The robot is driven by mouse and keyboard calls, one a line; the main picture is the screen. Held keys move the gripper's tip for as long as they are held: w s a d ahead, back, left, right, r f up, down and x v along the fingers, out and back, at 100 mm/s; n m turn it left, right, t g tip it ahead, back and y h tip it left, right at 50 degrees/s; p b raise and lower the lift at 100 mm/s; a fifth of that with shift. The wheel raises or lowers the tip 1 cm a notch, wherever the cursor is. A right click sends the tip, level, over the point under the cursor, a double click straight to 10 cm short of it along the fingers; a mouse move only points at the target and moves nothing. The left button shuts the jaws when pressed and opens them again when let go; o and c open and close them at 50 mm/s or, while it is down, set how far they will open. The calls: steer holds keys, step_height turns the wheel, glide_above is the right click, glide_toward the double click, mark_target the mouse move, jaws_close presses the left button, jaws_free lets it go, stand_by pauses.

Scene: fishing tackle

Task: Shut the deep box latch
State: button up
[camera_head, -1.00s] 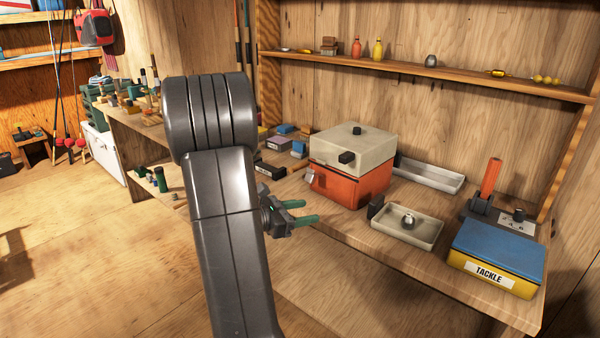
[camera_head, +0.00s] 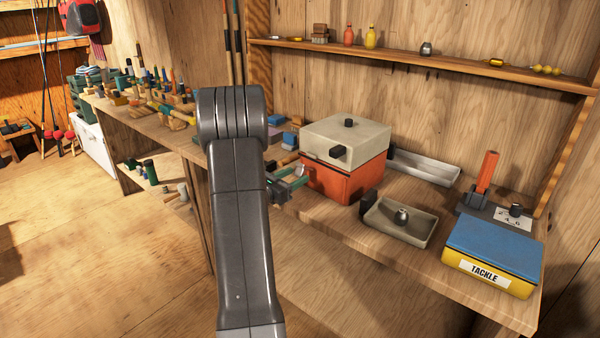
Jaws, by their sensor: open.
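The deep box (camera_head: 355,182) is orange-red with a beige lid (camera_head: 347,137) and stands on the bench near the middle of the head view. The lid sits down on the box and carries a dark knob on top and a dark block on its front. My gripper (camera_head: 301,176), with green fingers, is open beside the box's left side, at about the height of its upper body. I cannot tell whether the fingertips touch the box. The latch on that side is not clearly visible now, so its position cannot be told.
A beige tray (camera_head: 421,234) with a small metal weight lies in front right of the box. A pale long tray (camera_head: 430,169) lies behind it. A yellow tackle box with a blue lid (camera_head: 497,248) stands at right. Small boxes and tools crowd the bench at left.

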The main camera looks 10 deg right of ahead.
mark_target(298, 174)
steer(key=shift+x, duration=1.55)
steer(key=c, duration=1)
steer(key=shift+r, duration=0.1)
